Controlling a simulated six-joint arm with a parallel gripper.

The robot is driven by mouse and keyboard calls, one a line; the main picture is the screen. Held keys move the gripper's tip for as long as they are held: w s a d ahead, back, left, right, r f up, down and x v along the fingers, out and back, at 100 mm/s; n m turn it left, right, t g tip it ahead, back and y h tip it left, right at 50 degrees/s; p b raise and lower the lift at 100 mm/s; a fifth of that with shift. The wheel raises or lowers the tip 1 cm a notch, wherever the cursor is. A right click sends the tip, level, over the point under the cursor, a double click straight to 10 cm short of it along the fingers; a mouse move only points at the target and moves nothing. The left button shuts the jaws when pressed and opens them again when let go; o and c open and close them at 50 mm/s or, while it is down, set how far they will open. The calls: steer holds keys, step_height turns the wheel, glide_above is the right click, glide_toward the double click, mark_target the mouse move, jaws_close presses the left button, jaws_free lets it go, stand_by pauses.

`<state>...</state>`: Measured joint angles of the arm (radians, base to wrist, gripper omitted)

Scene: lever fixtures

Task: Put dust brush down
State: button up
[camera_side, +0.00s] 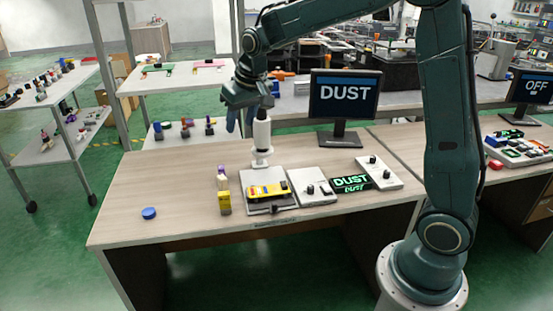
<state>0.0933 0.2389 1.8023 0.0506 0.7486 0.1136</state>
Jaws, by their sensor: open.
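My gripper (262,163) points straight down above the bench, just behind the grey fixture plate (285,206). It is open, with nothing visible between its fingers. A yellow object with dark and coloured marks (267,190) lies on the plate, below and slightly right of my gripper. A yellow block with a purple and pale top (223,190) stands upright left of the plate, apart from my gripper. I cannot tell which of these, if either, is the dust brush. A monitor (345,95) reads "DUST".
A white knob box (312,188), a black sign reading "DUST" (351,183) and another white knob box (379,173) stand to the right. A blue round item (149,213) lies at the left. The wooden bench (150,180) is mostly clear on its left side.

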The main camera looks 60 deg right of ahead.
steer(key=s+a+r+n, duration=0.1)
steer(key=s+a+r, duration=0.15)
steer(key=s, duration=0.55)
steer(key=s+a+r, duration=0.1)
steer(key=s+r, duration=0.3)
steer(key=s, duration=0.3)
steer(key=s+a+f+n+t, duration=0.1)
steer(key=s+a+f, duration=0.1)
steer(key=s, duration=1.2)
steer(key=shift+s+f+n+t+y, duration=0.25)
steer(key=shift+f+n+t+y, duration=0.05)
steer(key=shift+n+y, duration=0.1)
